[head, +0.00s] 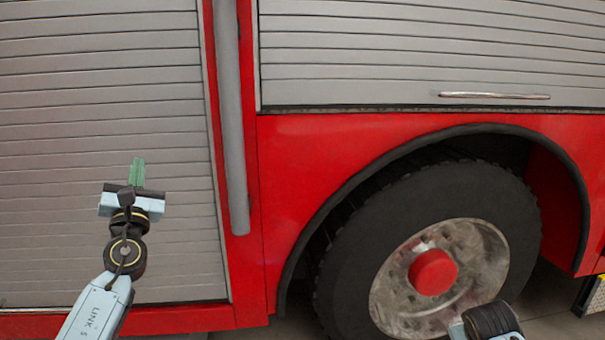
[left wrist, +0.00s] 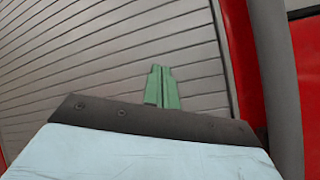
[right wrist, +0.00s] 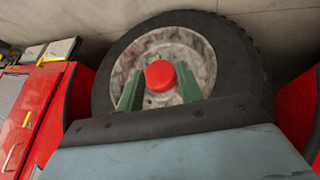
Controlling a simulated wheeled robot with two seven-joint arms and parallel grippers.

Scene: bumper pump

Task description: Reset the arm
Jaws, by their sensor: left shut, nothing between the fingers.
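My left gripper (head: 137,172) is raised in front of the grey slatted shutter, at the left of the head view. Its green fingers are together and empty, and they also show in the left wrist view (left wrist: 162,86). My right arm (head: 486,322) shows only in part at the bottom right of the head view, in front of the wheel; its fingers are out of that view. In the right wrist view my right gripper (right wrist: 158,92) has its green fingers spread apart, with nothing held between them. The wheel's red hub (right wrist: 160,76) shows beyond the gap.
A red fire truck (head: 330,150) fills the scene. It has grey roller shutters (head: 90,230), a vertical grey pipe (head: 230,120) and a large black tyre (head: 350,260). A horizontal handle (head: 495,96) is on the upper right shutter. Floor (head: 560,310) shows at the lower right.

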